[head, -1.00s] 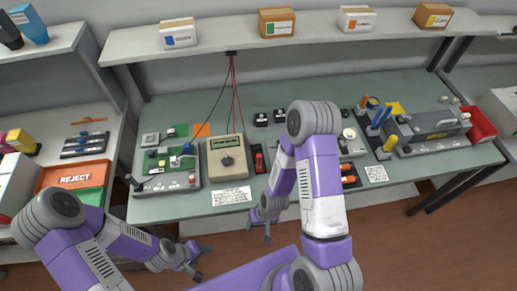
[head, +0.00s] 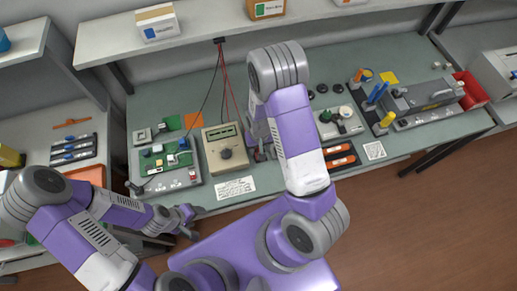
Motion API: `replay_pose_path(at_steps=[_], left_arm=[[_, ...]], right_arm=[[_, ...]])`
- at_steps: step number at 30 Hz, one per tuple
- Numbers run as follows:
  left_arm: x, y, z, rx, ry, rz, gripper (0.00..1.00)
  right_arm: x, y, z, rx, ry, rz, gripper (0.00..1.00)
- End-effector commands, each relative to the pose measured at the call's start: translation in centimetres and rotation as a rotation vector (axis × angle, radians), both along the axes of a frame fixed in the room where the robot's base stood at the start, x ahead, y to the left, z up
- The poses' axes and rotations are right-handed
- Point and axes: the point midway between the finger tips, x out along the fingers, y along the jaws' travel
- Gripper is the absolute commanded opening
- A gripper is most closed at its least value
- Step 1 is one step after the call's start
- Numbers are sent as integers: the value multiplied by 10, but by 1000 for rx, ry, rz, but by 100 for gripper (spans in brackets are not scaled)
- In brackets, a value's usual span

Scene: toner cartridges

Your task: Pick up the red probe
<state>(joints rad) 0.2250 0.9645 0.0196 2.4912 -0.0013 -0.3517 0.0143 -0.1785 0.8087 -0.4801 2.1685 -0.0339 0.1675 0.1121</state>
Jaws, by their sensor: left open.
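The red probe's place beside the beige meter (head: 228,148) is covered by my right arm, so I cannot make out the probe. Red and black leads (head: 226,90) hang from a shelf clip towards the meter. My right gripper (head: 261,154) is just right of the meter, low over the bench and mostly hidden by its own arm. I cannot tell whether it touches or holds anything. My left gripper (head: 196,221) is open and empty, in front of the bench's near edge.
A circuit board fixture (head: 165,165) stands left of the meter. A white note card (head: 235,188) lies in front of it. Orange-red cartridges (head: 340,156), a grey machine (head: 425,100) and a red bin (head: 470,90) are to the right. A shelf (head: 200,40) overhangs the back.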

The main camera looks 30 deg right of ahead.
Motion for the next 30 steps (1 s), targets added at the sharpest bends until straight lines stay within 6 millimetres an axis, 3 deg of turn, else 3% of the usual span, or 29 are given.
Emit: replay_pose_path(at_steps=[6, 15, 26, 30], left_arm=[[0, 0, 1, 0, -1, 0, 61], [0, 0, 1, 0, -1, 0, 61], [0, 0, 1, 0, -1, 0, 61], [0, 0, 1, 0, -1, 0, 61]], right_arm=[[0, 0, -30, 0, 2, 0, 53], [1, 0, -34, 1, 0, 0, 53], [1, 0, -34, 1, 0, 0, 0], [1, 0, -34, 1, 0, 0, 0]])
